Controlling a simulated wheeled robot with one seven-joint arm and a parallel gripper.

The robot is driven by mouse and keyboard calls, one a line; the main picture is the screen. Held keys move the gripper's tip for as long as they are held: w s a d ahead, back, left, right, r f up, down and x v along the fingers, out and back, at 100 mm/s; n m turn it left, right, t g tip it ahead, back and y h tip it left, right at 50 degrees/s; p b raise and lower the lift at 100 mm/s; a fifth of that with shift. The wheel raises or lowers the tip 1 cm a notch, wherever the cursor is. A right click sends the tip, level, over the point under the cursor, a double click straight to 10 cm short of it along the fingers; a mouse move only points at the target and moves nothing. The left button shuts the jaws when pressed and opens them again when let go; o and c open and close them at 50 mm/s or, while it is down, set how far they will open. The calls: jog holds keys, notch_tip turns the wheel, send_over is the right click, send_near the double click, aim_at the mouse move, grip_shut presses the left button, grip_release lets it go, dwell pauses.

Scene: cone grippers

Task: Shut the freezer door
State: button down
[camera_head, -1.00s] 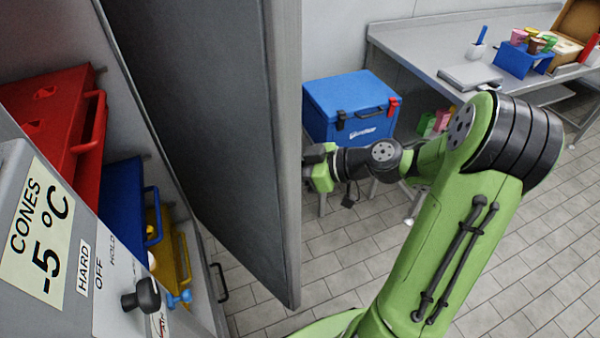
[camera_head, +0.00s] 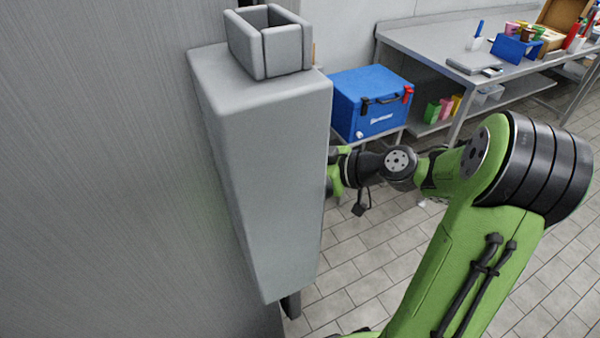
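A brushed grey metal panel (camera_head: 110,190) fills the left of the view. It looks like the freezer door's face, but its edges are out of view, so I cannot tell whether the door is fully shut. A big grey block (camera_head: 265,170) stands out from it, with a small open-topped square holder (camera_head: 268,42) on top. My gripper (camera_head: 335,172) is at the block's right edge, partly hidden by it. I cannot tell whether it touches the block or how far its fingers are apart.
A blue cool box (camera_head: 370,100) stands behind my gripper. A steel table (camera_head: 425,45) with tubs and a blue rack (camera_head: 516,48) is at the back right. Tiled floor (camera_head: 375,245) is clear between the block and my arm.

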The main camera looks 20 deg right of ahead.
jog(key=shift+s+a+r+n+g+y, duration=0.1)
jog(key=shift+s+a+n+g+y, duration=0.1)
jog(key=shift+a, duration=0.35)
jog(key=shift+s+a+n+g+y, duration=0.1)
jog(key=shift+s+a+n+y, duration=0.1)
jog(key=shift+a, duration=0.35)
jog(key=c, duration=1.1)
grip_release()
jog(key=shift+w, duration=0.15)
jog(key=shift+o, duration=0.2)
jog(key=p+v, duration=0.3)
jog(key=v, duration=1.3)
jog(key=shift+d+m+p, duration=0.3)
jog(key=shift+d+p, duration=0.05)
jog(key=shift+d, duration=0.05)
jog(key=shift+w, duration=0.15)
